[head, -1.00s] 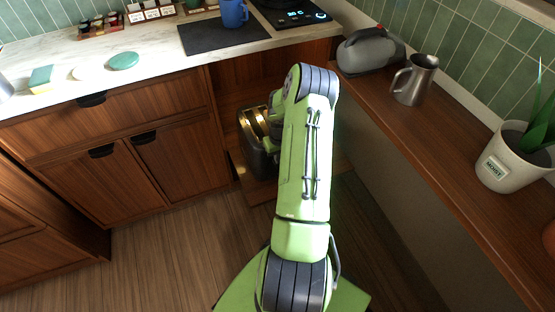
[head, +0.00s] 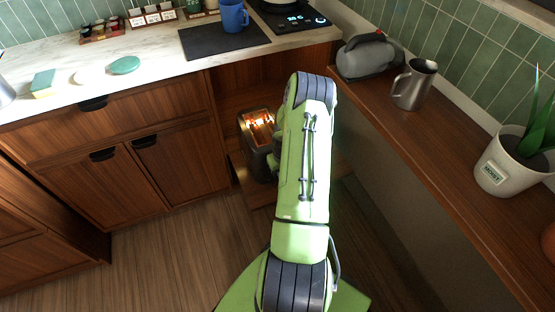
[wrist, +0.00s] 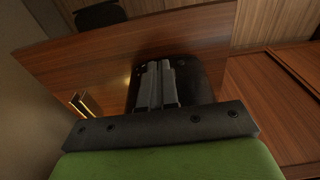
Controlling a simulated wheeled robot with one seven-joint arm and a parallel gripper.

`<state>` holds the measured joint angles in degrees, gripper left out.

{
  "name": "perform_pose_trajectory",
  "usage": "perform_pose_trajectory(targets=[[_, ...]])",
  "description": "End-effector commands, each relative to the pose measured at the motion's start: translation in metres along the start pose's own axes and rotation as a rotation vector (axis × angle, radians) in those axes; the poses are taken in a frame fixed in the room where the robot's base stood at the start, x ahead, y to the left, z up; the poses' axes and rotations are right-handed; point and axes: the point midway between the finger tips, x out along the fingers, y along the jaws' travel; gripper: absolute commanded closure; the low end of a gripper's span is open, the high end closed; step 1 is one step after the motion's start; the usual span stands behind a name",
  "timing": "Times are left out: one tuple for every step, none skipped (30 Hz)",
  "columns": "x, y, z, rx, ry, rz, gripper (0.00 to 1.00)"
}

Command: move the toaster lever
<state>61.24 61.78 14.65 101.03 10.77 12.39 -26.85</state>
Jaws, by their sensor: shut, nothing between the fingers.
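The dark metal toaster (head: 259,158) stands on a low wooden shelf left of my arm in the head view. Its slots glow orange inside. In the wrist view a dark rounded body, apparently the toaster (wrist: 205,80), lies right behind my fingers. My gripper (wrist: 158,66) is shut and empty, with its fingertips over this dark body; I cannot tell whether they touch it. The toaster lever is not visible in either view. In the head view my arm hides the gripper and the toaster's right side.
The shelf sits in a nook beside wooden cabinets (head: 170,165). A counter (head: 150,60) with a dark mat and blue mug (head: 233,16) is above left. A side counter on the right holds a grey appliance (head: 368,57), metal pitcher (head: 413,84) and potted plant (head: 500,168).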

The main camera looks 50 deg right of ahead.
Motion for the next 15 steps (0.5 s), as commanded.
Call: perform_pose_trajectory(targets=[[0.0,0.0,0.0,0.0,0.0,0.0,1.0],[-0.001,0.0,0.0,0.0,0.0,0.0,1.0],[-0.004,0.0,0.0,-0.001,0.0,0.0,1.0],[-0.008,0.0,0.0,-0.001,0.0,0.0,1.0],[-0.013,0.0,-0.001,-0.001,0.0,0.001,1.0],[-0.021,0.0,-0.001,-0.001,0.0,0.001,1.0],[-0.028,0.0,-0.001,-0.002,0.001,0.002,1.0],[-0.035,0.0,-0.001,-0.002,0.002,0.003,1.0],[-0.046,0.0,-0.001,-0.002,0.002,0.002,1.0],[-0.054,0.0,-0.001,-0.002,0.002,0.002,1.0],[-0.061,0.0,-0.001,-0.002,0.001,0.002,1.0],[-0.072,0.0,-0.002,-0.002,0.002,0.003,1.0],[-0.079,0.0,-0.001,-0.002,0.002,0.003,1.0],[-0.087,0.0,-0.001,-0.001,0.002,0.002,1.0],[-0.097,0.0,-0.001,-0.001,0.002,0.002,1.0]])
